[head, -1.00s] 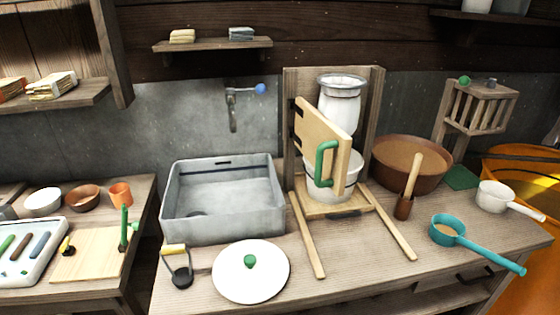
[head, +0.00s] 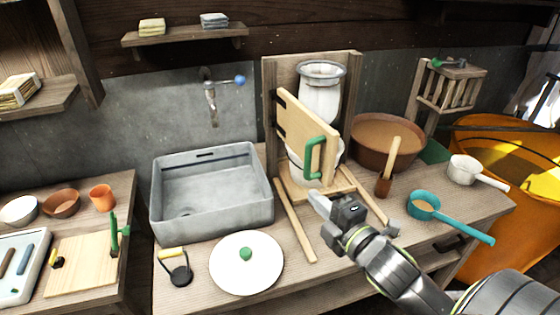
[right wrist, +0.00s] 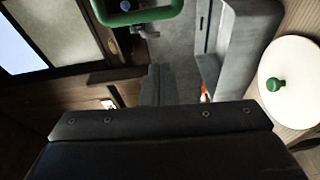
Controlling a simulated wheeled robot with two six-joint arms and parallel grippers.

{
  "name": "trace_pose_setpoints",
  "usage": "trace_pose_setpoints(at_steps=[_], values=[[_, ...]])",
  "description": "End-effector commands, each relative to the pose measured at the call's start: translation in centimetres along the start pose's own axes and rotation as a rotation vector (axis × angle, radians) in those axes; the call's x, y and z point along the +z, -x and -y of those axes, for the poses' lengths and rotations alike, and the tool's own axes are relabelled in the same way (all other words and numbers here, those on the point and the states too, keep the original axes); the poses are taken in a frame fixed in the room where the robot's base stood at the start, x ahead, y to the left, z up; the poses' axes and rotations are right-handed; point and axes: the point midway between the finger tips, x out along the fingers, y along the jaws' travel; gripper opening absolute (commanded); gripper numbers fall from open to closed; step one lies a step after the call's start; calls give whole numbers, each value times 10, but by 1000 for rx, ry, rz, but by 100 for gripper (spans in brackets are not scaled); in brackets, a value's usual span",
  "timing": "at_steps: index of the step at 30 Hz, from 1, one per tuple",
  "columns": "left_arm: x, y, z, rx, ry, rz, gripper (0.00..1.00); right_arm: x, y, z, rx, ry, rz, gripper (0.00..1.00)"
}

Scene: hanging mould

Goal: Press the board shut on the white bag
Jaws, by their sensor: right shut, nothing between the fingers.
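The board (head: 300,125) is pale wood, hinged on the left post of a wooden stand, and swung out part-way open. It has a green handle (head: 314,158) near its free edge, which also shows at the top of the right wrist view (right wrist: 150,16). The white bag (head: 320,100) hangs behind the board, its lower part hidden. My right gripper (head: 318,201) is shut and empty, in front of and below the handle, apart from it. Its closed fingers show in the right wrist view (right wrist: 156,84). My left gripper is not in view.
A white bowl (head: 331,158) stands under the bag, partly hidden. A grey sink (head: 212,215) and a white lid (head: 247,275) lie to the left. A brown basin (head: 385,155) and a teal pan (head: 424,208) lie to the right. Two wooden rails (head: 297,225) run forward from the stand.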

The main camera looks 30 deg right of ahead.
Motion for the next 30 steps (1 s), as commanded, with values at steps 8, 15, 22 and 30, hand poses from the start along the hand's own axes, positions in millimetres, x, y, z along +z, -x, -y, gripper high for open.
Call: trace_pose_setpoints(at_steps=[8, 15, 22, 30], values=[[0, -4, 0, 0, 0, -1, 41, -9, -2, -18, 40, 43, -25, 0], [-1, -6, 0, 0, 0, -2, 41, -9, -35, -22, 38, 37, -22, 0], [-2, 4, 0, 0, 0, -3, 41, -11, -81, -24, 36, 36, -23, 0], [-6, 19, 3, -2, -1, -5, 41, 11, -87, -24, 30, 46, -23, 0]])
